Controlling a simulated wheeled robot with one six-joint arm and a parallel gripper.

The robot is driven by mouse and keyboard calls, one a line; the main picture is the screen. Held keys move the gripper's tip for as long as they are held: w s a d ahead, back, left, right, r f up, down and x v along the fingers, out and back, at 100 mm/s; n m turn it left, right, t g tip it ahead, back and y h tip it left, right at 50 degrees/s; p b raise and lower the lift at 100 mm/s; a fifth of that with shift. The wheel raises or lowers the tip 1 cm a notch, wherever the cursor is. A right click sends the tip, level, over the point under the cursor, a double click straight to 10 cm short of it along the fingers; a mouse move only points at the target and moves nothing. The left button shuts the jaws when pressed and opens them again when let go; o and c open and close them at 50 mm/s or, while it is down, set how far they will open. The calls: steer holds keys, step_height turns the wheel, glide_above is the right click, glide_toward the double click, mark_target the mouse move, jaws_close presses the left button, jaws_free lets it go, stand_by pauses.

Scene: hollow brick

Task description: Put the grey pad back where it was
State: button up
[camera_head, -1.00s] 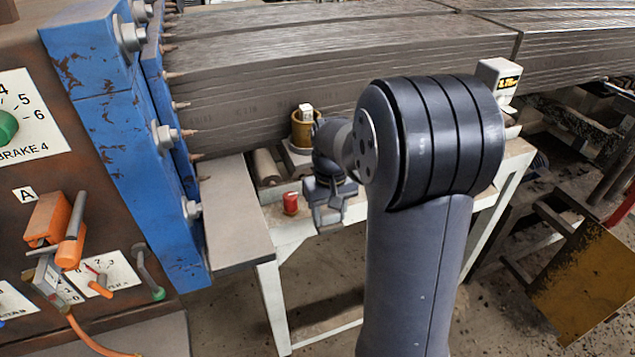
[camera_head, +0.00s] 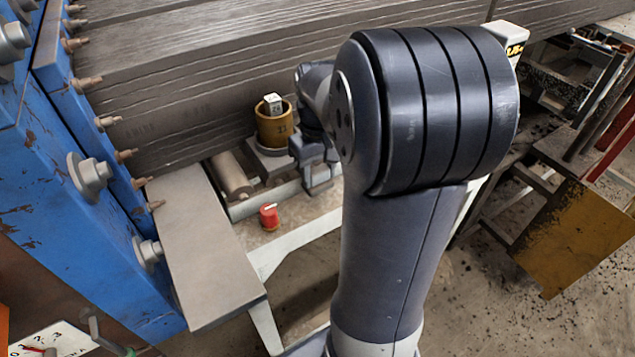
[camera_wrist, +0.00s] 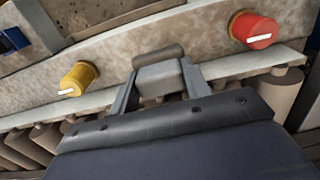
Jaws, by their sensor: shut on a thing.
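My gripper (camera_head: 318,182) is partly hidden behind my own arm in the head view, at the far-right part of the white-railed bench (camera_head: 292,245). In the wrist view my gripper (camera_wrist: 160,88) has a finger on each side of a small grey block with a rounded top, which looks like the grey pad (camera_wrist: 158,75). It is shut on that block. In the head view the pad cannot be told apart from the gripper. Whether the pad touches the surface under it is unclear.
A red knob (camera_head: 268,216) sits on the bench; it also shows in the wrist view (camera_wrist: 254,30), with a yellow knob (camera_wrist: 79,79). A brass cup (camera_head: 275,128) holding a white cube stands left of my gripper. A stack of grey slabs (camera_head: 200,75) rises behind.

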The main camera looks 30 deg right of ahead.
mark_target(318, 185)
steer(key=shift+f, duration=1.95)
steer(key=shift+f, duration=0.2)
steer(key=o, duration=1)
steer(key=shift+c, duration=0.2)
step_height(318, 185, up, 12)
steer(key=shift+r, duration=0.25)
